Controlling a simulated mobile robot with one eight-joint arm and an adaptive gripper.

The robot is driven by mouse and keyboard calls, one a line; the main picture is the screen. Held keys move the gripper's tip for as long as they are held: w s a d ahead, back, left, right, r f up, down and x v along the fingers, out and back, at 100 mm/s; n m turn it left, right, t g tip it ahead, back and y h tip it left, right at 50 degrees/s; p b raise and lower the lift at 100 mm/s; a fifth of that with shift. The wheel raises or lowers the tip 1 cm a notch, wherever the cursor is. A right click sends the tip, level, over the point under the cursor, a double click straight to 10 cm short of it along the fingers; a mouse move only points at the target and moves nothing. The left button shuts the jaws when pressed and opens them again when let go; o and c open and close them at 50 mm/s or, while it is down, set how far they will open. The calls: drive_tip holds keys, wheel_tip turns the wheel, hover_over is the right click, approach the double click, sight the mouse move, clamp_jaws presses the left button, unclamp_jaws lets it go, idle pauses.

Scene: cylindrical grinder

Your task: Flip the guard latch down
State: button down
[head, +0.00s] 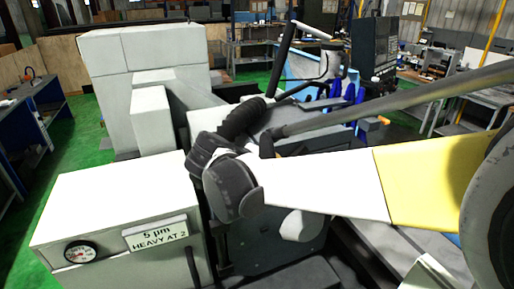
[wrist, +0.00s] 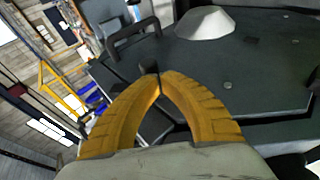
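My gripper (wrist: 161,78) shows in the wrist view as two yellow ribbed fingers whose tips come together, so it looks shut. A small black tab (wrist: 147,68) stands right at the fingertips, over the edge of a dark grey plate (wrist: 250,68). It may be the guard latch, but I cannot tell for sure, nor whether the fingers touch it. I see nothing held between the fingers. In the head view my arm covers the middle of the machine, and I cannot make out the fingers or the latch there.
A black bar handle (wrist: 132,37) and a pale grey cone-shaped part (wrist: 206,22) stand beyond the fingertips. In the head view, a white cabinet (head: 110,205) with a gauge (head: 80,251) and a label (head: 156,234) stands at left. Workbenches and green floor lie behind.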

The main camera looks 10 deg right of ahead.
drive_tip(key=d+f+n+t+h+b, duration=0.1)
drive_tip(key=d+f+h+b, duration=0.3)
drive_tip(key=b, duration=0.8)
drive_tip(key=shift+w+d+f+n+t+h+b, duration=0.4)
drive_tip(key=shift+t+h, duration=0.5)
drive_tip(key=shift+h, duration=0.5)
drive_tip(key=shift+r, duration=0.1)
drive_tip(key=shift+w, duration=0.1)
